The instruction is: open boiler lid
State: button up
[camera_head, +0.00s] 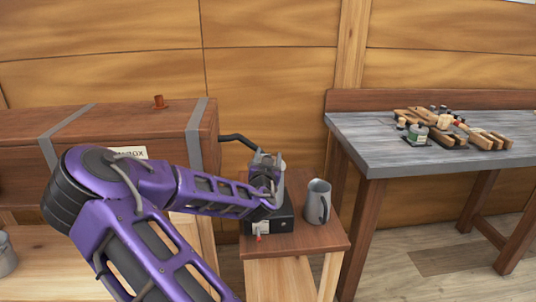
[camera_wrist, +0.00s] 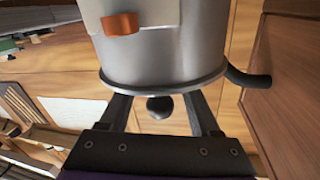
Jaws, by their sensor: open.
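The boiler (camera_wrist: 165,50) is a grey metal cylinder with an orange part on its side, seen upside down in the wrist view. Its lid rim (camera_wrist: 165,84) lies against the body, so the lid looks shut. A dark round lid knob (camera_wrist: 160,106) sticks out from the lid's middle. My gripper (camera_wrist: 157,103) is open, with one black finger on each side of the knob and a gap on both sides. In the head view my arm hides most of the boiler, which stands at a black stove base (camera_head: 282,219).
A dark hose (camera_head: 237,139) runs from the boiler area to the wooden steam box (camera_head: 160,125) at the left. A grey pitcher (camera_head: 317,202) stands close by on the small wooden table (camera_head: 315,240). A workbench (camera_head: 365,150) with tools and wood pieces is at the right.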

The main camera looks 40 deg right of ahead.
grip_shut()
dwell(0.3)
jog(key=shift+r, duration=0.1)
dwell(1.1)
